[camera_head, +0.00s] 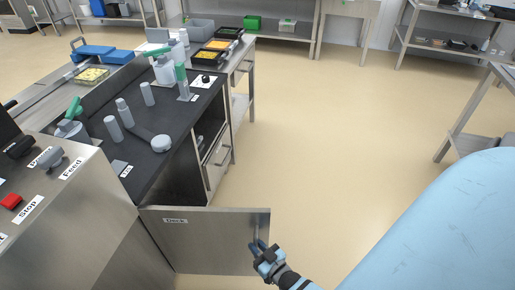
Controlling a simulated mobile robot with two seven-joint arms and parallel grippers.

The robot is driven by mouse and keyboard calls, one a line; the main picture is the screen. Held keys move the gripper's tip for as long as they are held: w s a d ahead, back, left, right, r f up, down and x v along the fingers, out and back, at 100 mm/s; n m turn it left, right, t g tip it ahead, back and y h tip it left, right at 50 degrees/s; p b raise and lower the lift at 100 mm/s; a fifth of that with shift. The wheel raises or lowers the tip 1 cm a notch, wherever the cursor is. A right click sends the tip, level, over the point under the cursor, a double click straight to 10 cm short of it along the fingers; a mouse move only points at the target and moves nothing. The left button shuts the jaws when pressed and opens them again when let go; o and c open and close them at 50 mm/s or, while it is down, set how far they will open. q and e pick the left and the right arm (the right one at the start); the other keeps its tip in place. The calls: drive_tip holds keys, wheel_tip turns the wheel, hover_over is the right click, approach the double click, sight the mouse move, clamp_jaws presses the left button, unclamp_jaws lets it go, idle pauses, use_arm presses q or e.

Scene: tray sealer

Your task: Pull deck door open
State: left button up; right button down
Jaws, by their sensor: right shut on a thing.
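The deck door (205,241) is a flat metal panel labelled "Deck". It stands swung out from the front of the counter, with the dark cabinet inside (178,178) showing behind and above it. My right gripper (258,245) is at the door's free right edge, low in the view, shut on the door's handle, which the fingers largely cover. My left gripper is not in view.
The black countertop (150,165) carries grey bottles and green-handled parts. A metal control box with a red stop button (11,201) stands at the left. The floor (330,130) right of the door is clear. A metal table (470,120) stands at the far right.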

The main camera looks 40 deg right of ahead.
drive_tip(key=shift+w+a+r, duration=0.1)
drive_tip(key=shift+a, duration=0.1)
drive_tip(key=c, duration=1.2)
unclamp_jaws()
drive_tip(key=shift+o, duration=0.5)
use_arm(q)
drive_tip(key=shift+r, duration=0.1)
use_arm(e)
drive_tip(key=shift+d, duration=0.1)
